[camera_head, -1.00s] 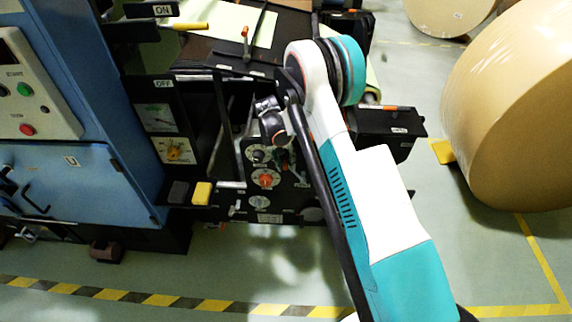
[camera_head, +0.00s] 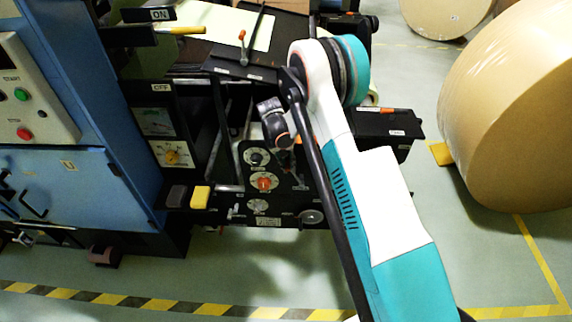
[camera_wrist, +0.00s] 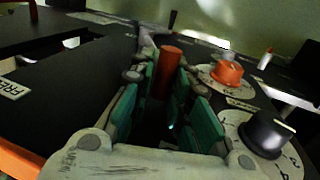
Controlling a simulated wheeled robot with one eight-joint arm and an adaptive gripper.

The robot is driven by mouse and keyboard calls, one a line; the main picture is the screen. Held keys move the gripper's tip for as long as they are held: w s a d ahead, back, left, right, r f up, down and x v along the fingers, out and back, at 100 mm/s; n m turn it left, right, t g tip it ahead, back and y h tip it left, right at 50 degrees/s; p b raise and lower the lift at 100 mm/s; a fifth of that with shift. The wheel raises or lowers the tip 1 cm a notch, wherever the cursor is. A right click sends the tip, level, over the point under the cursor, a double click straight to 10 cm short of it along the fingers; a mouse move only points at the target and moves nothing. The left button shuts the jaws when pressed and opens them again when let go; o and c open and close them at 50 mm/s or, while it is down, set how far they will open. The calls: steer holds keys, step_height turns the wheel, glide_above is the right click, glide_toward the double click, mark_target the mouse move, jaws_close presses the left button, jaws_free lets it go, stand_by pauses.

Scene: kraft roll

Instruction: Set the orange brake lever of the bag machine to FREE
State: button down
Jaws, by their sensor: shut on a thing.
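In the wrist view the orange lever handle (camera_wrist: 169,68) stands up as a round bar between the two green-padded fingers of my gripper (camera_wrist: 160,84). The gripper is shut on it. A FREE label (camera_wrist: 14,88) lies on the dark plate to the left, apart from the gripper. The lower end of the lever is hidden by the fingers. In the head view the bag machine's dark front panel (camera_head: 241,203) shows. My arm covers most of the gripper there, and I cannot make out the held lever.
An orange knob (camera_wrist: 229,73) and a black knob (camera_wrist: 265,134) stand close to the right of my gripper. A blue cabinet (camera_head: 75,185) is at left and a large kraft roll (camera_head: 510,110) at right. Free floor lies in front.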

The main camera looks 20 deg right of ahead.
steer(key=c, duration=1.6)
jaws_free()
steer(key=shift+a, duration=0.25)
steer(key=shift+o, duration=0.2)
steer(key=v, duration=1.2)
steer(key=shift+w+f, duration=0.1)
